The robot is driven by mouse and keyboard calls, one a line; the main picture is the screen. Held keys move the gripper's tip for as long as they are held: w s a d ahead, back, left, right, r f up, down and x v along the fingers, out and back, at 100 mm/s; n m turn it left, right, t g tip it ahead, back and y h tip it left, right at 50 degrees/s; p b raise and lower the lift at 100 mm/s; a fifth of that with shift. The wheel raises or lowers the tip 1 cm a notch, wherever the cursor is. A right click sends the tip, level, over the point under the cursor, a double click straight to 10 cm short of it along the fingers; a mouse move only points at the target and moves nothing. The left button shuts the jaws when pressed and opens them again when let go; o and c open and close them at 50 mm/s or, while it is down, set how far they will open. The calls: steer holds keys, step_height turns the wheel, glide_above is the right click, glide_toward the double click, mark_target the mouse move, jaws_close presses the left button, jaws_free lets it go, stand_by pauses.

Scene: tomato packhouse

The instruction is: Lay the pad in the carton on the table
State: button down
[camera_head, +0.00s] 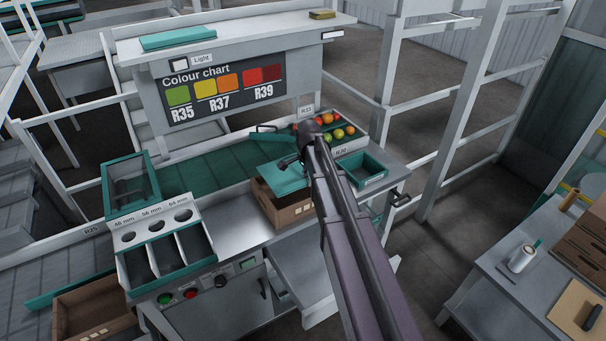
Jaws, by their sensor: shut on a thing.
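The carton (291,215) is an open brown cardboard box on the metal table (237,238), in the middle of the view. A flat teal pad (279,181) is over its opening and hides most of the inside. My gripper (289,163) is at the pad's far right edge, small and dark, and is shut on the pad. My arm comes up from the lower right and covers the right side of the carton. I cannot tell whether the pad touches the carton's walls or is above them.
A tray of red, orange and green tomatoes (334,134) and a teal bin (361,170) stand behind and to the right. A sizing box with three holes (157,226) stands left. Another brown carton (88,299) is lower left. A teal pad-like slab (178,38) lies on the upper shelf.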

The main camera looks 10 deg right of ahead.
steer(key=shift+r, duration=0.1)
steer(key=shift+a+f, duration=0.1)
steer(key=shift+f, duration=0.1)
steer(key=f+b, duration=0.2)
steer(key=b, duration=0.1)
steer(key=f+b, duration=0.3)
steer(key=shift+s+f, duration=0.2)
steer(key=shift+f, duration=0.05)
stand_by(0.5)
steer(key=shift+s, duration=0.1)
stand_by(0.4)
steer(key=shift+w+a, duration=0.15)
steer(key=shift+w, duration=0.1)
stand_by(0.6)
steer(key=c, duration=0.5)
jaws_free()
steer(key=shift+w+f, duration=0.1)
steer(key=shift+f, duration=0.05)
steer(key=shift+w+f, duration=0.15)
steer(key=shift+w, duration=0.1)
